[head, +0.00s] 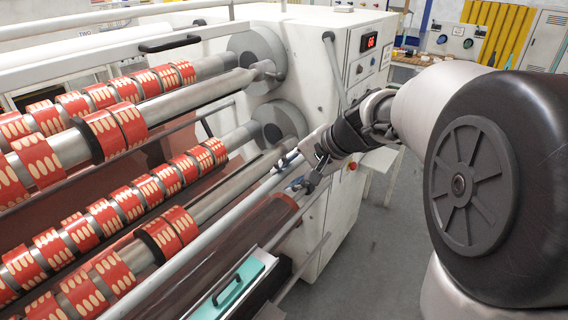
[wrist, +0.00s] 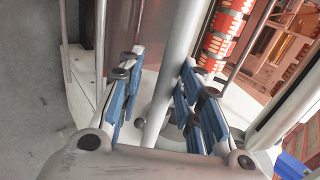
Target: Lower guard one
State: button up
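A long grey guard bar (head: 215,233) runs diagonally along the front of the rewinding machine, below the tape rolls. It also shows in the wrist view (wrist: 178,70) as a grey tube between the fingers. Which bar is guard one is not marked. My gripper (head: 291,172) is at the bar's far end, near the machine's white cabinet. In the wrist view my gripper (wrist: 160,68) is open, with blue-padded fingers on either side of the bar. A gap shows between the left finger and the bar; the right fingers are close to it, and contact cannot be told.
Red tape rolls (head: 102,216) sit on several shafts behind the bar. The white cabinet (head: 310,60) with a red display (head: 371,41) stands beyond my gripper. A teal panel with a black handle (head: 226,291) is below the bar.

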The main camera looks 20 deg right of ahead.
jog(key=shift+o, duration=0.7)
jog(key=shift+s+d+f, duration=0.1)
jog(key=shift+f, duration=0.5)
jog(key=shift+o, duration=1.1)
jog(key=shift+r, duration=0.1)
jog(key=shift+r, duration=0.15)
jog(key=shift+r, duration=0.1)
jog(key=v, duration=1.2)
